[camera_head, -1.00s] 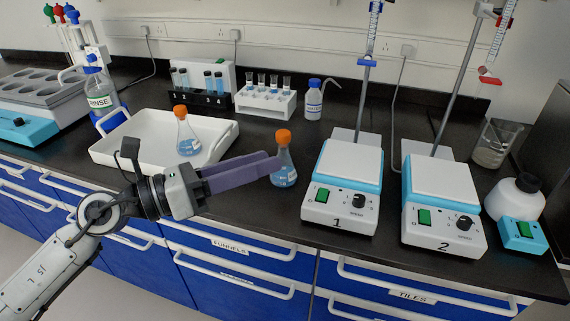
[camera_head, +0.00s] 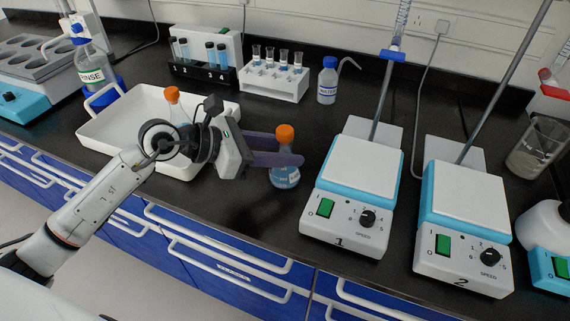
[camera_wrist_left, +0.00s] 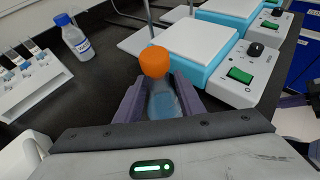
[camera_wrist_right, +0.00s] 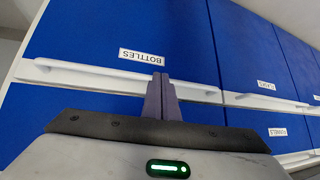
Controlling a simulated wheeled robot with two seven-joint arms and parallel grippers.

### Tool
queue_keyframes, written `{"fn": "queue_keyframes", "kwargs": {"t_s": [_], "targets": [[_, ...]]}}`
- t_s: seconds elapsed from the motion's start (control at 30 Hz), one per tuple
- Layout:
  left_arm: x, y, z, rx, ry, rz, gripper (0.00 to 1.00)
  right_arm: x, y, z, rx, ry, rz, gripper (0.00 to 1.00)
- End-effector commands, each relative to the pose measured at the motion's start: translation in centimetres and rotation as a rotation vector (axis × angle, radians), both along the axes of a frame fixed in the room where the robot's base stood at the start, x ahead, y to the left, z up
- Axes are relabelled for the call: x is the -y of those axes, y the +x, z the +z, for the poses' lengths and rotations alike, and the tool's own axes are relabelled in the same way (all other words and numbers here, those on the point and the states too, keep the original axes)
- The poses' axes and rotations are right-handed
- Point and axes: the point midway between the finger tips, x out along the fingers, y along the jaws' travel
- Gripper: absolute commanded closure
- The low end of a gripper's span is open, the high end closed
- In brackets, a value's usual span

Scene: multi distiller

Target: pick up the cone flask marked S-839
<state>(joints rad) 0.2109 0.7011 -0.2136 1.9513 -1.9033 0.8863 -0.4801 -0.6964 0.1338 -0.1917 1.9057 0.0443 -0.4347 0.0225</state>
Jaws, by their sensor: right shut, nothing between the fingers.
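A cone flask with an orange cap and blue liquid (camera_head: 285,176) stands upright on the black bench, left of stirrer 1. Its label is too small to read. My left gripper (camera_head: 288,154) is open, with one finger on each side of this flask. In the left wrist view the flask (camera_wrist_left: 163,98) sits between the two purple fingers (camera_wrist_left: 160,100). A second orange-capped flask (camera_head: 174,104) stands in the white tray, partly hidden by my left arm. My right gripper (camera_wrist_right: 161,96) is shut and empty in front of the blue drawers, seen only in the right wrist view.
The white tray (camera_head: 103,130) lies behind my left arm. Stirrer 1 (camera_head: 352,200) stands close to the right of the bench flask, with stirrer 2 (camera_head: 463,225) beyond it. A tube rack (camera_head: 273,84) and a wash bottle (camera_head: 327,82) stand behind.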

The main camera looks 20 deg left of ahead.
Motion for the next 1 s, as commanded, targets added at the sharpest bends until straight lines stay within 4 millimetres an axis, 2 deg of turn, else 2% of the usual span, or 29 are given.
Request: {"fn": "queue_keyframes", "kwargs": {"t_s": [0.2,0.53,0.73,1.0], "targets": [[2.3,2.0,-1.2,0.001,-0.005,-0.001,0.65,0.0,0.4,0.7,0.008,0.000,-0.001,1.00],[2.8,2.5,-1.8,0.000,-0.001,-0.001,0.65,0.1,1.1,1.1,0.021,-0.001,-0.001,1.00],[2.8,2.5,-1.8,0.000,-0.001,-0.001,0.96,0.1,1.0,1.1,0.019,-0.002,0.000,1.00],[2.8,2.5,-1.3,0.003,-0.001,-0.001,0.96,0.1,0.7,1.0,0.014,-0.002,0.000,1.00]]}}
